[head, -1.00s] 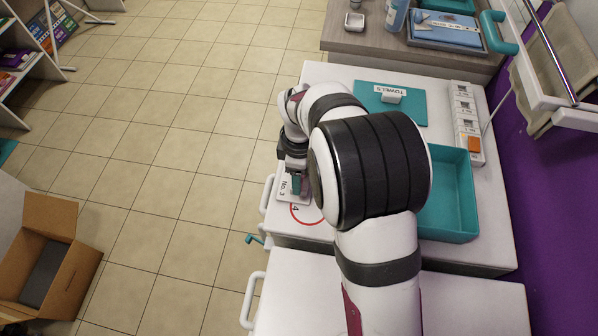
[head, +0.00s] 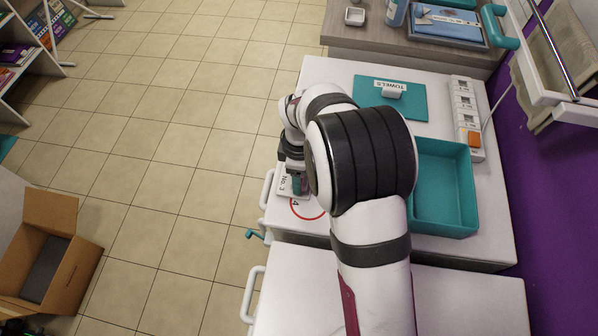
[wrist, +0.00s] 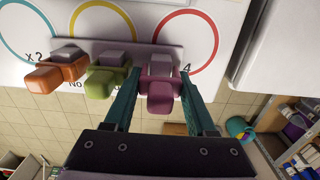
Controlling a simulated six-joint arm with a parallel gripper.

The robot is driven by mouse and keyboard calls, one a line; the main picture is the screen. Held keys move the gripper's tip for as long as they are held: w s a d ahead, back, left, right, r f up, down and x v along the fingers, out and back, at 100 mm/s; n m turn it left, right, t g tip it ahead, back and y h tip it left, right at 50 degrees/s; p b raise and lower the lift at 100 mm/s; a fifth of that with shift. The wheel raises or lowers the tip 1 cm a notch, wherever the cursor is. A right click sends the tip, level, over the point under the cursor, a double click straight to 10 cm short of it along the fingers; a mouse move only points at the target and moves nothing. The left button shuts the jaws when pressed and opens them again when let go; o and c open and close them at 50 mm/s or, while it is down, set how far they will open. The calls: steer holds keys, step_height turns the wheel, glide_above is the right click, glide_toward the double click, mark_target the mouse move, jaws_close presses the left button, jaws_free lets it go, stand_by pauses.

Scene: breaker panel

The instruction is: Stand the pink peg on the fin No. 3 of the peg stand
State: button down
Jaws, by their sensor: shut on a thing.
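The pink peg (wrist: 158,95) is between the two teal fingers of my gripper (wrist: 161,76) in the wrist view, and the gripper is shut on it. The peg stand (wrist: 128,49) is a mauve-grey strip lying on the white top. An orange peg (wrist: 55,77) and a green peg (wrist: 106,82) are on its fins to the left. The pink peg is in line with them, at a grey fin (wrist: 160,66) near the right end. I cannot tell whether it is seated. In the head view my gripper (head: 297,185) is over the "No.3" label (head: 285,184); the peg is hidden there.
Coloured circles are printed on the white top, including a red one (wrist: 216,50) by the stand. A teal tray (head: 445,232), a teal towels lid (head: 415,102) and a white switch strip (head: 463,95) lie to the right. The cabinet's left edge, with handles, is close to the gripper.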

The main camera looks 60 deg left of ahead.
steer(key=shift+f, duration=0.65)
steer(key=shift+c, duration=0.7)
jaws_free()
step_height(320, 180, up, 16)
steer(key=shift+f, duration=0.1)
